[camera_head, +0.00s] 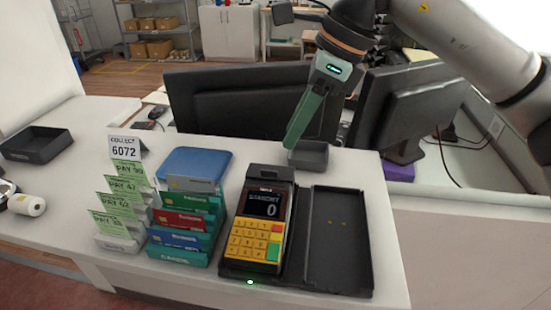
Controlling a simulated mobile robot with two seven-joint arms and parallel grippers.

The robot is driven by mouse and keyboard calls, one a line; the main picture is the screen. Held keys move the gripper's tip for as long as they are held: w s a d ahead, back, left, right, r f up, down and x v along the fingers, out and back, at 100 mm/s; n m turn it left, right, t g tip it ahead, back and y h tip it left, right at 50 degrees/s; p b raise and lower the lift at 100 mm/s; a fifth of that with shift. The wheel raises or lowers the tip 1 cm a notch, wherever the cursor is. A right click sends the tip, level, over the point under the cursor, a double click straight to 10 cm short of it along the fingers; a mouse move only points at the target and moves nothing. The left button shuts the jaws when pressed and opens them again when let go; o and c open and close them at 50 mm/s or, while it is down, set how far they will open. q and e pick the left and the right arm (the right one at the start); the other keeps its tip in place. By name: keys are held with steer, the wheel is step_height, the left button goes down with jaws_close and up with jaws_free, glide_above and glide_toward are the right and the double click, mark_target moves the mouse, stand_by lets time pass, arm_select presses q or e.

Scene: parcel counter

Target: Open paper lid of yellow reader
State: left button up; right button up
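The yellow reader (257,236) stands in a dark tray on the counter, with yellow keys, one red and one green key, and a lit screen reading 0. The dark paper lid (270,173) at its top end looks closed. My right gripper (290,143) points down above the counter, behind and slightly right of the lid, apart from it. Its green fingers show edge-on, so their opening cannot be judged; nothing is seen held. My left gripper is not identifiable in view.
An empty dark tray bay (335,245) lies right of the reader. A small grey box (309,155) sits behind it. Card holders (184,235) and green pay slips (118,222) stand left, with a blue pad (194,163) behind. Monitors (245,100) block the back.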

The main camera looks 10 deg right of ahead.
mark_target(271, 170)
steer(key=x, duration=0.8)
steer(key=shift+c, duration=0.2)
jaws_close()
steer(key=shift+d, duration=0.1)
stand_by(1.0)
